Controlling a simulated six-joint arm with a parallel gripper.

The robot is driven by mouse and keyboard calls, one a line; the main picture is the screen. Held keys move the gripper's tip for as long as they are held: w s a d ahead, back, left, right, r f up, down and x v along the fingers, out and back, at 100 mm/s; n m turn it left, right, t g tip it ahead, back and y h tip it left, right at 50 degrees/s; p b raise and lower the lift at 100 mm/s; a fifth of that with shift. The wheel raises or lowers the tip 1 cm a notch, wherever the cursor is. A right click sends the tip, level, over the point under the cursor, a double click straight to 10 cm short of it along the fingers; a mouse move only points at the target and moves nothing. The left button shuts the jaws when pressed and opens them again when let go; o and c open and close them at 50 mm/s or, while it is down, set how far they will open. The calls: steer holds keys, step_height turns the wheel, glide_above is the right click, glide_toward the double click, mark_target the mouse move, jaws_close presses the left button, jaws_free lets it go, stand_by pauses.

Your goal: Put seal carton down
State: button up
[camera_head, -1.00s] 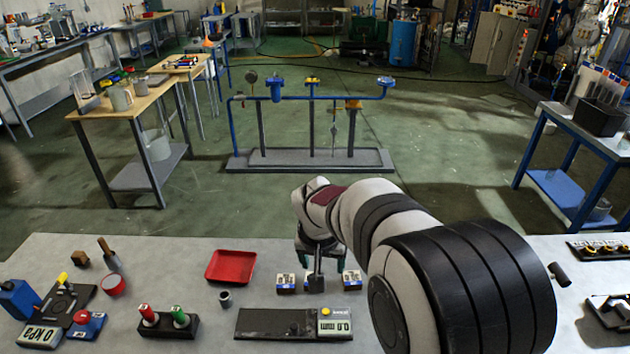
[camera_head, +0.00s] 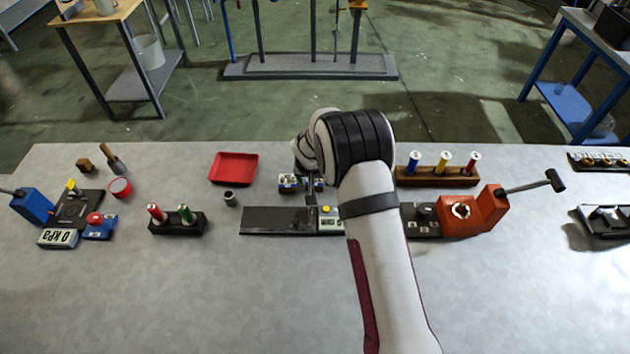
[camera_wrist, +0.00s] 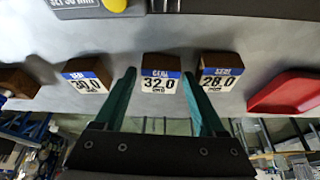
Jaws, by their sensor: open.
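Three small brown seal cartons with blue and white labels stand in a row on the grey table. In the wrist view the 32.0 carton (camera_wrist: 161,75) is in the middle, the 30.0 carton (camera_wrist: 86,77) to its left and the 28.0 carton (camera_wrist: 218,75) to its right. My gripper (camera_wrist: 160,79) is open, its green fingers on either side of the 32.0 carton's near end, with gaps visible. In the head view my arm hides most of the gripper, and the left carton (camera_head: 287,182) shows beside it.
A red tray (camera_head: 233,168) and a small grey cup (camera_head: 230,198) lie left of the cartons. A dark measuring plate (camera_head: 275,221) is in front. A brown rack with coloured cylinders (camera_head: 437,177) and an orange device (camera_head: 463,213) stand to the right. The front table is clear.

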jaws_close()
steer(key=shift+r, duration=0.1)
